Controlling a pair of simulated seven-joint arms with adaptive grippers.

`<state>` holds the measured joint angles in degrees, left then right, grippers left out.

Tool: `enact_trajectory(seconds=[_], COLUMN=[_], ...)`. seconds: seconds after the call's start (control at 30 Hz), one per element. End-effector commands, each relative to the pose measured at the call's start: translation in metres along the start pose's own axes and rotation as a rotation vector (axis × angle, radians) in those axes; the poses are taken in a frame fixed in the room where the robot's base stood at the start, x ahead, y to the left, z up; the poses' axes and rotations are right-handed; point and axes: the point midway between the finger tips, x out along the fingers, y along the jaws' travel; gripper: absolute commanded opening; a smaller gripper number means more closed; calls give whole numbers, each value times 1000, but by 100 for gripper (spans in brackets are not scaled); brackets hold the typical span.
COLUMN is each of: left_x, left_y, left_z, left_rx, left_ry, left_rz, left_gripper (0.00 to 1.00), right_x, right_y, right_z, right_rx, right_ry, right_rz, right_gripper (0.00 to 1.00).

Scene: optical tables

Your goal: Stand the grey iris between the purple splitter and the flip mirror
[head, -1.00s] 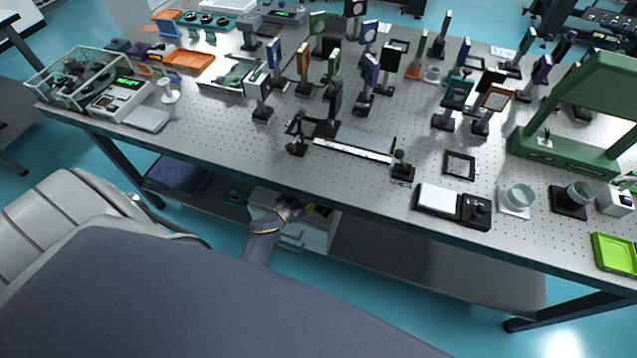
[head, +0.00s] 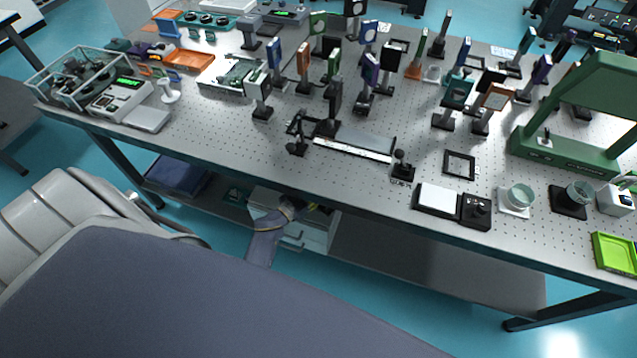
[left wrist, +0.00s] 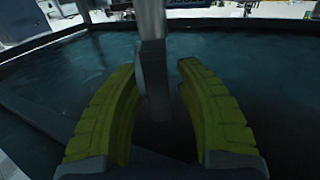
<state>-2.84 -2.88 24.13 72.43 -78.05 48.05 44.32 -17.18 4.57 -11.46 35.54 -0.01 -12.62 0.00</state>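Several upright optics on posts crowd the table in the head view. A purple-framed plate (head: 541,69) stands at the right rear and looks like the purple splitter; a blue-violet one (head: 370,70) stands nearer the middle. A grey mount (head: 250,32) stands at the rear left; I cannot tell if it is the grey iris. I cannot single out the flip mirror. My left gripper shows in the left wrist view (left wrist: 156,75), its yellow-green fingers apart. A grey post (left wrist: 152,25) appears between them, with no visible grip on it. My right gripper is not in view.
The perforated table (head: 225,130) has bare room at front left. A flat rail (head: 352,145), a black square frame (head: 459,164) and a white pad (head: 438,197) lie toward the front. A green arch (head: 565,155) stands at right. Drawers (head: 320,235) sit under the table.

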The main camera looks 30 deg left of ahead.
Motion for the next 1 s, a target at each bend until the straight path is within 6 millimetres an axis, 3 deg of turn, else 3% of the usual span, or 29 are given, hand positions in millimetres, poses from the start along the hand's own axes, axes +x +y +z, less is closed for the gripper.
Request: enact_trajectory(seconds=[0.27, 0.8, 1.0], left_x=[-1, -88, -109], left_y=[0, 0, 0], left_z=[-3, -2, -2], left_rx=[1, 1, 1], left_ry=[0, -2, 0], left_rz=[0, 0, 1], left_gripper=[34, 34, 34], right_x=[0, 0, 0], right_y=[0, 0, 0], right_z=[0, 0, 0], right_rx=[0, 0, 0], right_ry=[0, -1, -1], right_rz=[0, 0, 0], right_gripper=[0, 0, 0])
